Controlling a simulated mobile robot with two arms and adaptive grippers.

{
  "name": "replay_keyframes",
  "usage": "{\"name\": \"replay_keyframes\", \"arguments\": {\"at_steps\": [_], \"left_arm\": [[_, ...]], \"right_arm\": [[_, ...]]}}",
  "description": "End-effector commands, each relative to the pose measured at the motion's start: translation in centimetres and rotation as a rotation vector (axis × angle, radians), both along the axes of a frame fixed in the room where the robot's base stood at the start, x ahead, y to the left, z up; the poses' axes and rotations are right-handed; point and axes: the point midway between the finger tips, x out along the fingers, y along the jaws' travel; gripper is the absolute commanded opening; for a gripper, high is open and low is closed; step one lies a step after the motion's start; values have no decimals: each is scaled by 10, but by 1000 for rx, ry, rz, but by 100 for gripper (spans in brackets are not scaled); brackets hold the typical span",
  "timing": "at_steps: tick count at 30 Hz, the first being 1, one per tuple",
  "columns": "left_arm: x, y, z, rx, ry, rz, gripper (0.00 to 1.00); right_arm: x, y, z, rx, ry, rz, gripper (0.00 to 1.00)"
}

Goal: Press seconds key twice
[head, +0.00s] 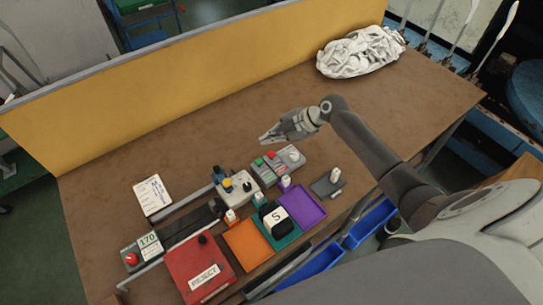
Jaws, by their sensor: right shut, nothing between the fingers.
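My right gripper (264,138) is shut and empty. It hovers above the brown table, past the far side of a grey box (279,166) with a green and a red button and a pale round part. Beside that box stands another grey unit (236,188) with yellow, blue and black knobs. Small key-like blocks stand at the trays: an orange and white one (231,217), a teal and white one (259,198) and a purple and white one (286,182). I cannot read which one is the seconds key. My gripper touches none of them. My left gripper is not in view.
Orange (240,255), teal (287,239) and purple (313,214) trays line the near edge; a black-and-white item marked S (276,217) lies in the teal one. A red REJECT box (199,269) is at left.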

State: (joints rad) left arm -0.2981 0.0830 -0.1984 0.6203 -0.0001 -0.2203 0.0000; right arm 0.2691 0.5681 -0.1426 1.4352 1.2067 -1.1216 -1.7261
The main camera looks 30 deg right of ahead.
Motion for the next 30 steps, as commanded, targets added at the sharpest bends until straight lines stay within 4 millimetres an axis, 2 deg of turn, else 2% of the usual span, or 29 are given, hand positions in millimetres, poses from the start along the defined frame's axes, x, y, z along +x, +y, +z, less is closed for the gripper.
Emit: {"name": "replay_keyframes", "arguments": {"at_steps": [1,4,9,30], "left_arm": [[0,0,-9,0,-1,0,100],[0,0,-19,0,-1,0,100],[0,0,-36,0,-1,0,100],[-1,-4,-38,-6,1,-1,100]], "right_arm": [[0,0,-13,1,1,-1,0],[0,0,-29,0,1,-1,0],[0,0,-44,0,-1,1,0],[0,0,-45,0,-1,1,0]]}}
